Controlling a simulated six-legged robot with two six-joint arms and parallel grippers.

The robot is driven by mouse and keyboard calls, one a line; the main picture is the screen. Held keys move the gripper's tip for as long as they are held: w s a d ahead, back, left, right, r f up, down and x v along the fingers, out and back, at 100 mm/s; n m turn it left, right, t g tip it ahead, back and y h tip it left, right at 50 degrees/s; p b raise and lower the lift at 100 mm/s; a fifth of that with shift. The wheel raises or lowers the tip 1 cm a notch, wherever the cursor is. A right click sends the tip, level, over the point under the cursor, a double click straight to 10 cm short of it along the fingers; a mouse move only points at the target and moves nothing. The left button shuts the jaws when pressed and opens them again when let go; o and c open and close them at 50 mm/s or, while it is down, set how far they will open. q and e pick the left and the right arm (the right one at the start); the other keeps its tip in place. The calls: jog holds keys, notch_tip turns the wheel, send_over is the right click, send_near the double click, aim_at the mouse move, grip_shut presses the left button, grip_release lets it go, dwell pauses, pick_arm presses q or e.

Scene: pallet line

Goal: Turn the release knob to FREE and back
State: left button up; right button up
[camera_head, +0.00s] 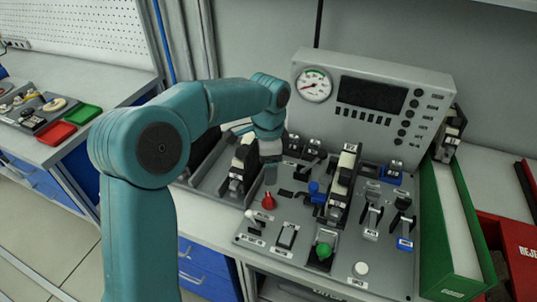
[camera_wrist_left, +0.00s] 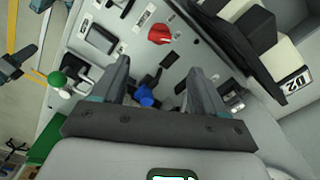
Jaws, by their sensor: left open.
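A red knob (camera_head: 268,201) sits on the grey control panel (camera_head: 300,262), left of centre. It also shows in the left wrist view (camera_wrist_left: 160,34), beyond my fingertips. A blue knob (camera_head: 316,190) stands to its right; in the left wrist view it (camera_wrist_left: 146,96) appears between my fingers. I cannot read which one is marked FREE. My left gripper (camera_head: 270,174) points down over the panel, just above and behind the red knob. In the left wrist view the left gripper (camera_wrist_left: 160,68) has its fingers spread apart with nothing held. My right gripper is not in view.
A green knob (camera_head: 323,251), levers (camera_head: 372,205) and a white button (camera_head: 361,268) crowd the panel. A tall black-and-white lever block (camera_head: 343,175) stands right of the blue knob. Behind is a console with a gauge (camera_head: 313,85). A green bin (camera_head: 455,235) stands at right.

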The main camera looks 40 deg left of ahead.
pick_arm(q)
notch_tip(320, 180, up, 4)
dwell(0.6)
